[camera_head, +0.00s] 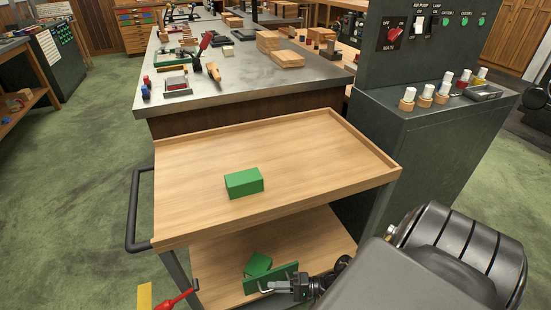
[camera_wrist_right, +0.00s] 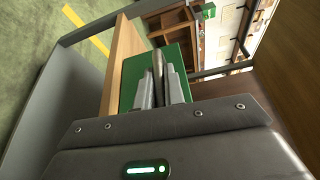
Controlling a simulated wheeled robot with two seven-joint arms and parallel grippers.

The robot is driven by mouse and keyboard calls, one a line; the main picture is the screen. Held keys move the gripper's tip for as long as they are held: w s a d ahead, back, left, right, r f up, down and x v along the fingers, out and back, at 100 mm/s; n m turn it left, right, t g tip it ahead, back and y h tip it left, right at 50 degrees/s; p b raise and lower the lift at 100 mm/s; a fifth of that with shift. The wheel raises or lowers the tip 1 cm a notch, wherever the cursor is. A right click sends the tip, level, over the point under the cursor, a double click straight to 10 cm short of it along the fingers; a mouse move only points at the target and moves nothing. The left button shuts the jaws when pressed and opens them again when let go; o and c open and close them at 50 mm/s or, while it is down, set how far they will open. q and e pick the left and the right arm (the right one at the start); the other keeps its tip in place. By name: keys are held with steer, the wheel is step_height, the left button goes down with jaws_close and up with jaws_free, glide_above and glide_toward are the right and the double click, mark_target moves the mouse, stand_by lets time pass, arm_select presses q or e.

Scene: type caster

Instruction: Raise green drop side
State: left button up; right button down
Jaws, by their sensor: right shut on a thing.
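The green drop side (camera_head: 284,274) is a flat panel at the front of the cart's lower shelf, with a pale bar handle (camera_head: 274,287) on its face. I cannot tell its exact tilt. My right gripper (camera_head: 285,287) reaches it from the right and is shut on the handle. In the right wrist view the fingers (camera_wrist_right: 160,92) close on the grey bar handle (camera_wrist_right: 158,68), with the green panel (camera_wrist_right: 188,55) behind. My arm hides part of the shelf's right end. My left gripper is not in view.
A wooden cart top (camera_head: 290,165) above the lower shelf carries a green block (camera_head: 243,182). Another green piece (camera_head: 257,264) lies behind the drop side. A red-handled item (camera_head: 178,299) is at bottom left. A grey cabinet (camera_head: 430,125) stands right of the cart; the floor (camera_head: 80,190) left is clear.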

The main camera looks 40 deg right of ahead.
steer(key=shift+w+d+r, duration=0.1)
steer(key=shift+w, duration=0.1)
steer(key=c, duration=1.5)
jaws_free()
steer(key=shift+s, duration=0.1)
steer(key=shift+s+d, duration=0.2)
steer(key=shift+s, duration=0.1)
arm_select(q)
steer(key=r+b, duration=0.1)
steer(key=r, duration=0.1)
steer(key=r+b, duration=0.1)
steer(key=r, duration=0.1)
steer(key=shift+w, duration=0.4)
arm_select(e)
steer(key=v, duration=1)
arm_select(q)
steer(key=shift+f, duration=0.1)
arm_select(e)
steer(key=shift+a, duration=0.15)
